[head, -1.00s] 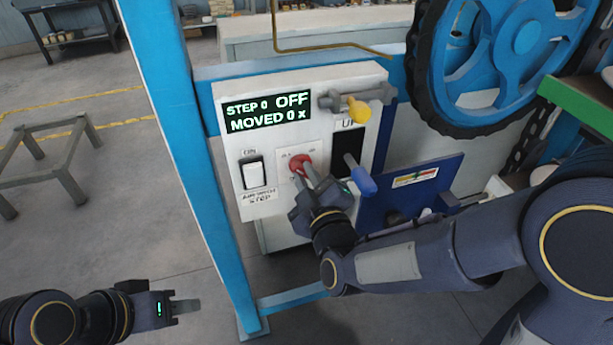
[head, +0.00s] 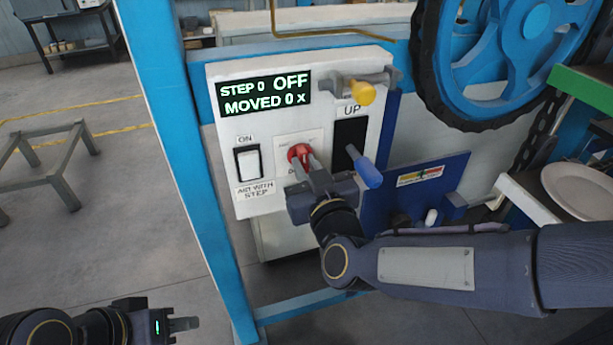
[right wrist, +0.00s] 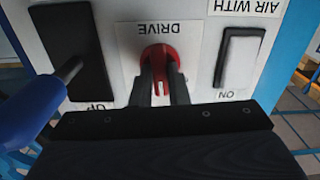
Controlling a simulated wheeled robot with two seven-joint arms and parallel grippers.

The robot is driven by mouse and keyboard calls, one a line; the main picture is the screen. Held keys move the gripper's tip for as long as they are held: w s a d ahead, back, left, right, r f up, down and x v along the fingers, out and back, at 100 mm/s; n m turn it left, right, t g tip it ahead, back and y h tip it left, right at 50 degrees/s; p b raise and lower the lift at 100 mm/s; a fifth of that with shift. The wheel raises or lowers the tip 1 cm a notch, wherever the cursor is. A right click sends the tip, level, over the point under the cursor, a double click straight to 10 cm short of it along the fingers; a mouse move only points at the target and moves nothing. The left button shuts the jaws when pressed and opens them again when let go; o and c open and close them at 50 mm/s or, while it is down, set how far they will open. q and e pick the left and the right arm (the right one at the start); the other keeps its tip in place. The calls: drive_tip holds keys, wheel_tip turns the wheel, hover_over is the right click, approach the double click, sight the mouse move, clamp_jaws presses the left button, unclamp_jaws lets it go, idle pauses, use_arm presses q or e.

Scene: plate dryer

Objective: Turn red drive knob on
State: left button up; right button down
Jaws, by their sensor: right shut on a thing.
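The red drive knob (head: 300,152) sits on a white plate in the middle of the control panel (head: 222,150). My right gripper (head: 304,164) is at the knob with its fingers shut on it. In the right wrist view the two fingers (right wrist: 160,78) meet the red knob (right wrist: 159,54) under the upside-down word DRIVE, and they hide part of it. The display (head: 264,96) reads STEP 0, OFF, MOVED 0 x. My left gripper (head: 184,324) is low at the left, far from the panel; whether its fingers are apart is unclear.
A white ON rocker switch (head: 248,162) is left of the knob. A blue-handled lever (head: 366,170) is close on the right, and a yellow-handled one (head: 361,93) is above. A blue frame post (head: 185,150) stands left of the panel, and a blue wheel (head: 520,40) is at upper right.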

drive_tip(key=m+b, duration=0.1)
drive_tip(key=m, duration=0.1)
drive_tip(key=m+b, duration=0.2)
drive_tip(key=m, duration=0.1)
drive_tip(key=shift+f+m+b, duration=0.2)
drive_tip(key=shift+m+b, duration=0.1)
drive_tip(key=shift+r+m+b, duration=0.1)
drive_tip(key=shift+m+b, duration=1.05)
drive_tip(key=shift+m, duration=0.95)
drive_tip(key=c, duration=1.4)
unclamp_jaws()
drive_tip(key=shift+r, duration=0.1)
drive_tip(key=p+v, duration=0.1)
drive_tip(key=v, duration=0.6)
drive_tip(key=shift+s+d, duration=0.15)
drive_tip(key=shift+s, duration=0.2)
